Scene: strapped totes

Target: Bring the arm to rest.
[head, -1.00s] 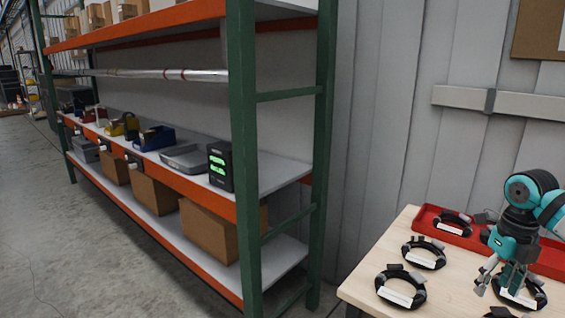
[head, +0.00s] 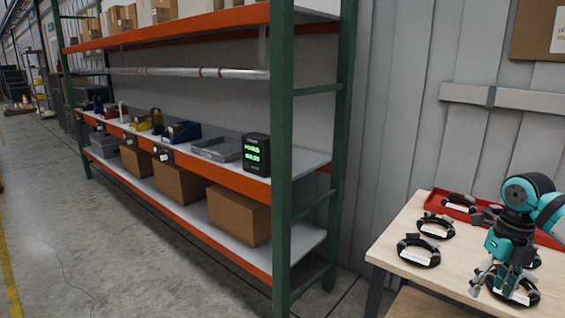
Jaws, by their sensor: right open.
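My right gripper (head: 494,284) is at the right of the head view, at the end of a teal and black arm. It is open and points down over the wooden table. A black strap coil with a white label (head: 515,290) lies right at its fingers and is partly covered by them; I cannot tell whether they touch. Two more black coils, a nearer one (head: 419,251) and a farther one (head: 436,226), lie on the table to its left. Another coil (head: 459,202) lies in the red tray. My left gripper is not in view.
The wooden table (head: 400,238) stands by the grey wall, with the red tray (head: 436,197) at its back. A green and orange rack (head: 283,180) with cartons, bins and a lit display box (head: 256,155) fills the middle. The floor (head: 120,270) at left is clear.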

